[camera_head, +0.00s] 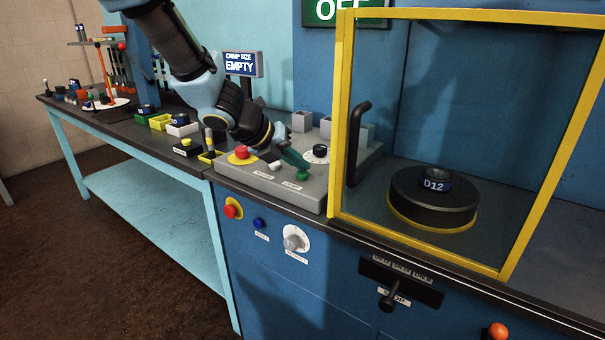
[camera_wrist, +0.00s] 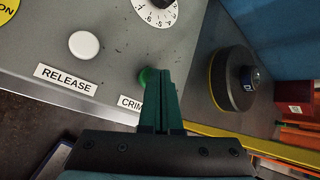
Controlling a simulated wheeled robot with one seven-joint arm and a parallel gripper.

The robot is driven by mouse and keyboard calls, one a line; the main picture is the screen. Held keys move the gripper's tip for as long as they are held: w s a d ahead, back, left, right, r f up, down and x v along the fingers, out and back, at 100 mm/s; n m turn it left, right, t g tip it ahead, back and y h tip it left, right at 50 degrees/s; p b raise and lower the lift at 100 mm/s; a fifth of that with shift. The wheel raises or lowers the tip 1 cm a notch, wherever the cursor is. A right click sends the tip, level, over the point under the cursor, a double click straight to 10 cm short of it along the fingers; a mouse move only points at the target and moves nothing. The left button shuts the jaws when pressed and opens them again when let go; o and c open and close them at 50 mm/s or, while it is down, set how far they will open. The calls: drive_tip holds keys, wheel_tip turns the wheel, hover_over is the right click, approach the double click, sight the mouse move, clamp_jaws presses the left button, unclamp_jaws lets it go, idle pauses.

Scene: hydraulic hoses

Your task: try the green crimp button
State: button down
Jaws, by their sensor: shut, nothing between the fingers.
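The green crimp button (camera_head: 303,175) sits at the front right of the grey control panel (camera_head: 228,172). In the wrist view the green button (camera_wrist: 146,76) shows just left of my fingers, partly covered by them. The label below it reads "CRIM" before my gripper hides the rest. My gripper (camera_head: 304,167) has green fingers, shut with nothing between them, pointing down at the button. In the wrist view the fingertips (camera_wrist: 162,76) overlap the button's right side. I cannot tell whether they press it or hover just above.
A white release button (camera_wrist: 85,45) lies left of the green one. A red button on a yellow base (camera_head: 242,153) and a dial (camera_head: 318,153) are also on the panel. A yellow-framed guard (camera_head: 341,120) stands close on the right. The display (camera_head: 243,64) reads "CRIMP SIZE EMPTY".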

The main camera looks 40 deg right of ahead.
sight(299, 175)
drive_tip(key=shift+f, duration=0.3)
drive_tip(key=shift+r, duration=0.1)
idle(0.4)
drive_tip(key=shift+r+p, duration=0.65)
drive_tip(key=shift+r, duration=0.15)
wheel_tip(299, 175, up, 5)
drive_tip(key=p, duration=0.5)
drive_tip(key=shift+r, duration=0.1)
idle(0.5)
